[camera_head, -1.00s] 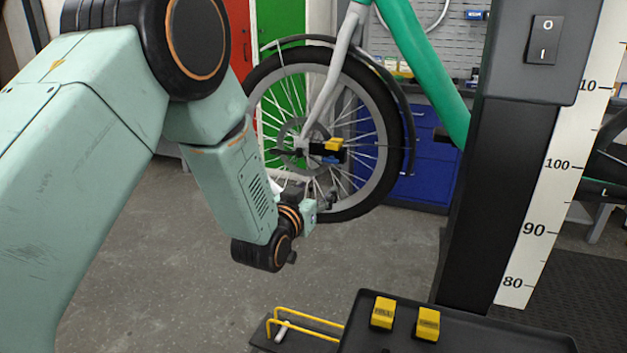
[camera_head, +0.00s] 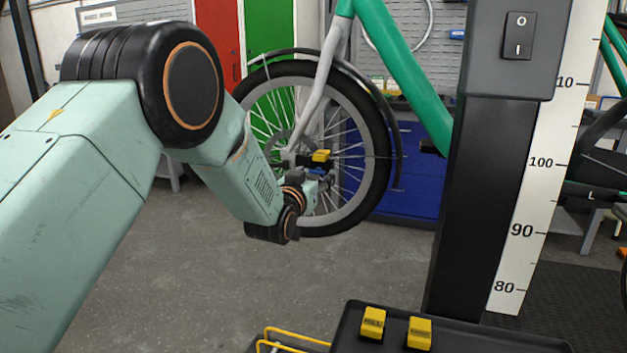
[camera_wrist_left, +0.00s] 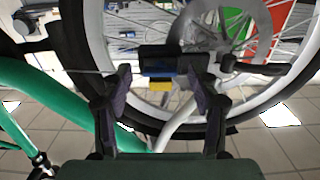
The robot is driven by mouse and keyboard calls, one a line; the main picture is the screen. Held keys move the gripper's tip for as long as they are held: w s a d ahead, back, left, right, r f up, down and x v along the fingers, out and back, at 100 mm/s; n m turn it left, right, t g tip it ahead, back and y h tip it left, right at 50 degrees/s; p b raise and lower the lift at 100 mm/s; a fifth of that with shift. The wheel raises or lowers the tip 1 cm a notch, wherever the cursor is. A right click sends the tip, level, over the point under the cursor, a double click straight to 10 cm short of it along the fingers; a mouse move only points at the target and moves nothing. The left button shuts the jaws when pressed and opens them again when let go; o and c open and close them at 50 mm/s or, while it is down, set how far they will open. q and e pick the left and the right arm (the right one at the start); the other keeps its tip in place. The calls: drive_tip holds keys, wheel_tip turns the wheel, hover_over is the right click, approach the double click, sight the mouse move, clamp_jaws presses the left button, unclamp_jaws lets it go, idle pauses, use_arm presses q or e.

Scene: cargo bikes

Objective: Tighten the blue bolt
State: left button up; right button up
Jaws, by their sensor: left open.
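The bike's front wheel (camera_head: 378,168) hangs upright under the green frame. A black block with a yellow part (camera_head: 321,155) sits near its hub. Below the yellow part is a small blue piece, partly hidden by my left gripper (camera_head: 318,181). In the left wrist view, the black block (camera_wrist_left: 160,56) with its blue strip (camera_wrist_left: 158,73) and yellow part (camera_wrist_left: 160,86) appears between the two fingertips of my left gripper (camera_wrist_left: 162,76). The fingers are apart, one on each side. I cannot tell whether they touch it. My right gripper is not in view.
A black post with a switch (camera_head: 517,35) and a white height scale (camera_head: 530,200) stands at right. A dark tray (camera_head: 470,340) with two yellow blocks is at the bottom. Blue drawers (camera_head: 410,180) stand behind the wheel. Grey floor at lower left is clear.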

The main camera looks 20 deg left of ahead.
use_arm(q)
drive_tip(key=c, duration=1.2)
